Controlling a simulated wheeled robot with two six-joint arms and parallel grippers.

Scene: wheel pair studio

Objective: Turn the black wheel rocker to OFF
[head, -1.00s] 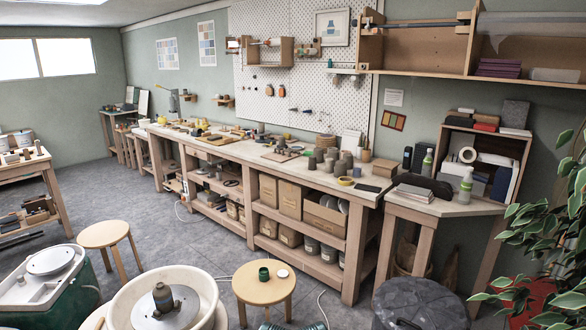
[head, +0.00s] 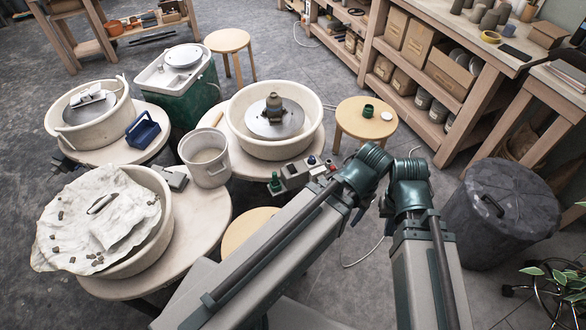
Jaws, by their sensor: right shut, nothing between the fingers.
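A small grey control box (head: 295,172) stands at the front edge of the wheel with the clay pot (head: 273,107). It carries a green knob (head: 275,184) and small blue and red parts. A black rocker on it is too small to tell, and so is its position. A second grey box (head: 173,178) sits beside the cloth-covered wheel. My left gripper is not in view.
A white bucket (head: 206,160) stands between the wheels. A blue caddy (head: 143,130) sits on the left wheel's table. A round stool (head: 366,128) holds a green cup (head: 368,111).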

